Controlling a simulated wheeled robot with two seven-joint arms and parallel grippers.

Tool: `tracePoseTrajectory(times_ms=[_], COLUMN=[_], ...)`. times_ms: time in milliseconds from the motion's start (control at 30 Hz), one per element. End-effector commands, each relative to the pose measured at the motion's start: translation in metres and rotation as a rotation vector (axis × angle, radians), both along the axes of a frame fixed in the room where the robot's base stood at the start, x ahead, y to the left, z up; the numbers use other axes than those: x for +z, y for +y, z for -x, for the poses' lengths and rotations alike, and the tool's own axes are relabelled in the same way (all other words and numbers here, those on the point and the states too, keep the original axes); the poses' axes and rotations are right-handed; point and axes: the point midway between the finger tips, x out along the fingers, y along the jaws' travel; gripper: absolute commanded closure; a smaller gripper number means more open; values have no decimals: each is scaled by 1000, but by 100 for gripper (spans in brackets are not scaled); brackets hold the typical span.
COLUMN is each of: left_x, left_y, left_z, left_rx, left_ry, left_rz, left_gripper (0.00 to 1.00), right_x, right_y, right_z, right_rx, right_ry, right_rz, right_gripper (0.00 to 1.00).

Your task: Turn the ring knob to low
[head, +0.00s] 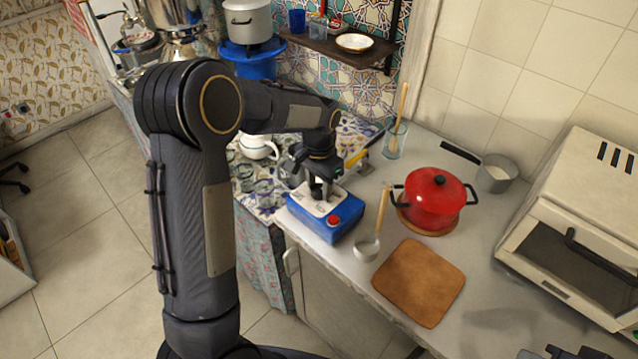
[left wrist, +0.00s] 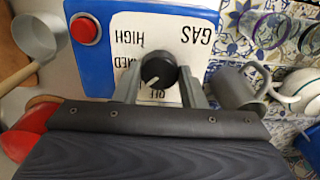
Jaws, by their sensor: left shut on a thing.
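A blue gas control box (head: 325,222) with a white top panel stands on the counter, and its panel (left wrist: 193,27) shows in the left wrist view with GAS, HIGH, MED and OFF printed upside down. The dark round knob (left wrist: 159,68) carries a white pointer mark, which points down and left in the picture, between MED and OFF. No LOW label is visible; that part of the panel is behind a finger. My left gripper (left wrist: 160,88) is shut on the knob, one finger on each side. In the head view my left gripper (head: 318,190) is over the box.
A red button (left wrist: 85,30) is on the box. A ladle (head: 368,245), red pot (head: 434,196) and wooden board (head: 420,282) lie right of it. A grey mug (left wrist: 237,86) and white teapot (head: 257,147) stand on the patterned cloth close by.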

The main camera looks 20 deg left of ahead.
Motion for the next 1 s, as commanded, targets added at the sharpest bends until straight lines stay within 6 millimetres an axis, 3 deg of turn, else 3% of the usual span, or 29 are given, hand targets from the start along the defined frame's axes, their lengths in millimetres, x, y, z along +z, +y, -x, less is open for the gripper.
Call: tracePoseTrajectory(times_ms=[67, 100, 233, 567, 1000], left_x=[1, 1, 0, 4, 69], left_y=[0, 0, 0, 0, 0], left_z=[0, 0, 0, -1, -1], left_rx=[1, 1, 1, 1, 1], left_ry=[-1, -1, 0, -2, -4], left_rz=[-1, -1, -1, 0, 0], left_gripper=[86, 58, 41, 41, 41], right_x=[0, 0, 0, 0, -6], right_y=[0, 0, 0, 0, 0], right_z=[0, 0, 0, 0, 0], right_rx=[0, 0, 0, 0, 0], right_ry=[0, 0, 0, 0, 0], right_rz=[0, 0, 0, 0, 0], right_gripper=[100, 100, 100, 100, 100])
